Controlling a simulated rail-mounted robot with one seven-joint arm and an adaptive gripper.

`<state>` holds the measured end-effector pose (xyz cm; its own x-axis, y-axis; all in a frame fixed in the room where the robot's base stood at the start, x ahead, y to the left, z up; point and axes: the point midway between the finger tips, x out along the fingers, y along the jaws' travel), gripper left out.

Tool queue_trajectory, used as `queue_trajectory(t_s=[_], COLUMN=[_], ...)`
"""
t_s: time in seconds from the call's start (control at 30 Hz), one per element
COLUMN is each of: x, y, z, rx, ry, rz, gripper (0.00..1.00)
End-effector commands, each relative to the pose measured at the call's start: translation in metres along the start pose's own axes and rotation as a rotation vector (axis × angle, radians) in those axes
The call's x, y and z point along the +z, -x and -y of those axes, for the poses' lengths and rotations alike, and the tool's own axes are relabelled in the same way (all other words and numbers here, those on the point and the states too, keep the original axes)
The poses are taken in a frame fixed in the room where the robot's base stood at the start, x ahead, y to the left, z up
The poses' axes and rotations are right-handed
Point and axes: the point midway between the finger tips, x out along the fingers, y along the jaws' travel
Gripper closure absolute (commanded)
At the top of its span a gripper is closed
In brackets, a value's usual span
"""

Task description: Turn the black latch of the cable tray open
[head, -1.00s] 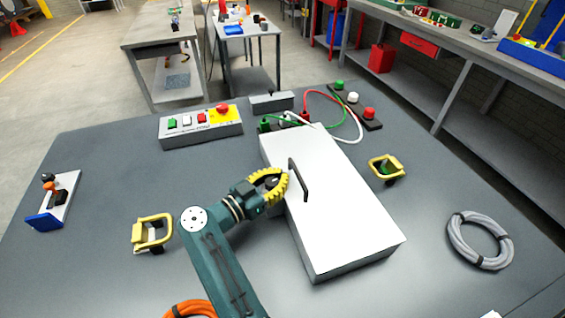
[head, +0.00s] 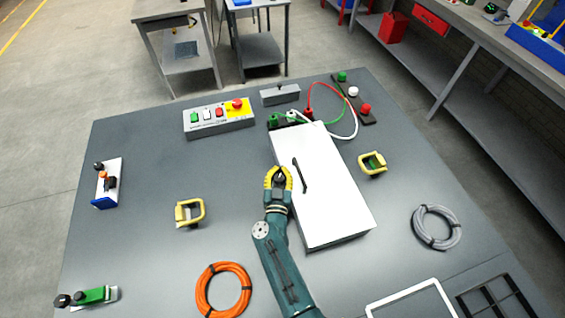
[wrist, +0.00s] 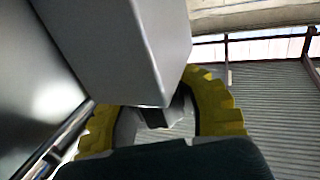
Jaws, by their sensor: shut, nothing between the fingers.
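The cable tray is a white closed box (head: 328,205) in the middle of the table, in the head view. A black bar handle (head: 299,175) is on its lid near the left edge. My gripper (head: 278,172), with yellow ribbed fingers, is at the box's left long side, left of the handle. Its fingers are shut and curve around a small dark piece; I cannot tell whether this is the black latch or part of the gripper. In the wrist view the box's corner (wrist: 120,45) covers the fingertips (wrist: 160,100). No latch shows clearly.
A button box (head: 219,120) and cables with plugs are behind the box. Yellow-handled parts (head: 190,212) (head: 372,163) stand on either side. An orange cable coil (head: 223,289) lies front left and a grey coil (head: 437,228) right.

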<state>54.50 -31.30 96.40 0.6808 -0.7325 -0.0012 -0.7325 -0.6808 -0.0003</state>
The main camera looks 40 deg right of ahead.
Motion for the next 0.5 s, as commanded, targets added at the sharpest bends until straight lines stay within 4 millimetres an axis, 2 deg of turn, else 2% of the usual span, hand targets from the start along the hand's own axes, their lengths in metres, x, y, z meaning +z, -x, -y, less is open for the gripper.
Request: queue_trajectory(t_s=[0.2,0.5], x=[0.0020,0.0004], y=[0.0011,0.0008], z=[0.0036,0.0065], rx=[-0.135,-0.228], ry=[0.002,0.002], rz=[0.000,-0.002], gripper=[1.00,1.00])
